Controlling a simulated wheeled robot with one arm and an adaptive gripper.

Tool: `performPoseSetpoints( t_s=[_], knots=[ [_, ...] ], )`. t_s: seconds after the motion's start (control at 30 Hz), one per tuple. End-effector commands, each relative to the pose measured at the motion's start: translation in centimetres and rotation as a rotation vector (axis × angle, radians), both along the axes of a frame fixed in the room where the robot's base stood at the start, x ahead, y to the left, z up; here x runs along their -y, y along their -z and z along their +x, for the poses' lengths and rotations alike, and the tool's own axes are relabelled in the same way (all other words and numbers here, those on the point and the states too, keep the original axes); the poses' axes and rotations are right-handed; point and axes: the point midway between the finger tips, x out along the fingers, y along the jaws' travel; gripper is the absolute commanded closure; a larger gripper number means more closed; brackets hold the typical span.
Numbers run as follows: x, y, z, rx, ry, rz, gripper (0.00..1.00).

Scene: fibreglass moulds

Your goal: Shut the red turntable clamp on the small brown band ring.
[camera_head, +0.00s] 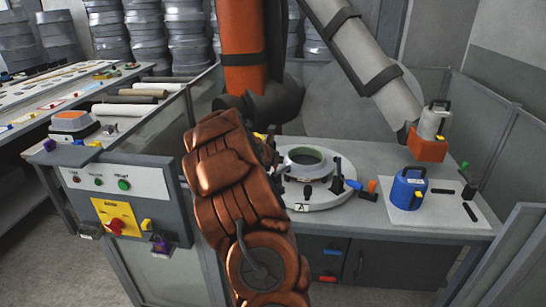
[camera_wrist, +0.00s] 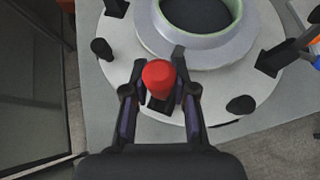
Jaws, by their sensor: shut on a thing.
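In the wrist view my gripper (camera_wrist: 158,72) is shut on the red clamp handle (camera_wrist: 158,80), whose red tip stands between the two fingers. The handle is at the near edge of the pale round turntable (camera_wrist: 225,72). A ring (camera_wrist: 200,42) with a pale green inner rim sits on the turntable just beyond the fingertips. I see no brown band on it. In the head view the ring (camera_head: 307,170) shows right of my arm, on the turntable (camera_head: 320,202). My arm hides the red clamp and the gripper there. I cannot tell whether the clamp's arm touches the ring.
Other black clamps stand around the turntable; one (camera_head: 337,178) is upright, with blue (camera_head: 354,184) and orange (camera_head: 372,187) handles nearby. A control panel (camera_head: 130,182) is at left.

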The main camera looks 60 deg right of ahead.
Motion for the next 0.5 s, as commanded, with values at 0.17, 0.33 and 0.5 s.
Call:
performPoseSetpoints(
  t_s=[0.17, 0.33, 0.5],
  knots=[
    [-0.05, 0.37, -0.05, -0.001, -0.001, 0.007, 1.0],
    [-0.06, 0.39, -0.06, -0.001, 0.0, 0.007, 1.0],
    [-0.07, 0.3, -0.01, 0.0, -0.001, 0.005, 0.58]
  ],
)
